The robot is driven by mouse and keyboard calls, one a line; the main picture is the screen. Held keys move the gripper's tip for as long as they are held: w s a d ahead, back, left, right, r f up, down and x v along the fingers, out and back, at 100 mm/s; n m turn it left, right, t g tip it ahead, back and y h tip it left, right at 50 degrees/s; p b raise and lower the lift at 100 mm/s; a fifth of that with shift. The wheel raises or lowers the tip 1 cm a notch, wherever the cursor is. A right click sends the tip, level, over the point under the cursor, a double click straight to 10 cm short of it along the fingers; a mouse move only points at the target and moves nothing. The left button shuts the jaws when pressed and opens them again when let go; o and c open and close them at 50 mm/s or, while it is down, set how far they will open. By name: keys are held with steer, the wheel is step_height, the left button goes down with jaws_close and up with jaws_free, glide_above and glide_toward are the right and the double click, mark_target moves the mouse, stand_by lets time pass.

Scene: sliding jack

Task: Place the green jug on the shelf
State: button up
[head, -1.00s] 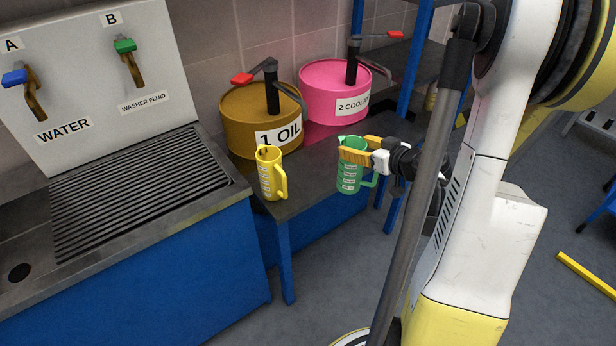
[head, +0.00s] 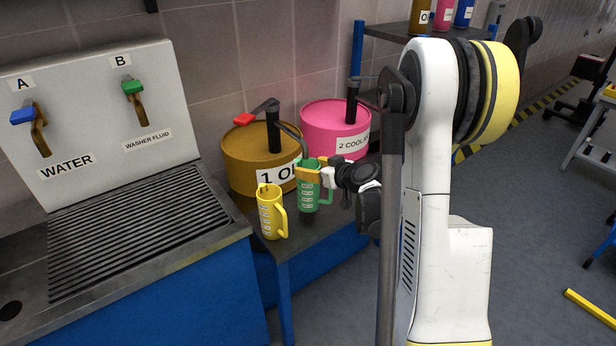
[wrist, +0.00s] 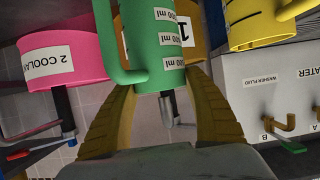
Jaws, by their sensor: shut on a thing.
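The green jug (head: 308,190) is upright in the head view, in front of the brown oil drum and just right of the yellow jug. My gripper (head: 309,170) is shut around its upper part, with yellow fingers on its sides. In the wrist view the green jug (wrist: 152,45) shows upside down between the two fingers (wrist: 160,95), its handle to the left. I cannot tell whether its base touches the table. The shelf (head: 400,31) is at the upper right in the head view, behind my arm, with several small containers on it.
The yellow jug (head: 271,212) stands on the dark table (head: 300,240), close to the green jug. The brown oil drum (head: 240,165) and pink coolant drum (head: 325,125) stand behind. A sink unit (head: 130,240) with taps is at the left.

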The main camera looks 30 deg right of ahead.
mark_target(315, 189)
steer(key=shift+w+a, duration=0.1)
steer(key=shift+w, duration=0.4)
steer(key=f+b, duration=0.2)
steer(key=f, duration=0.1)
steer(key=shift+w+f, duration=0.2)
steer(key=shift+f, duration=0.15)
steer(key=o, duration=1.4)
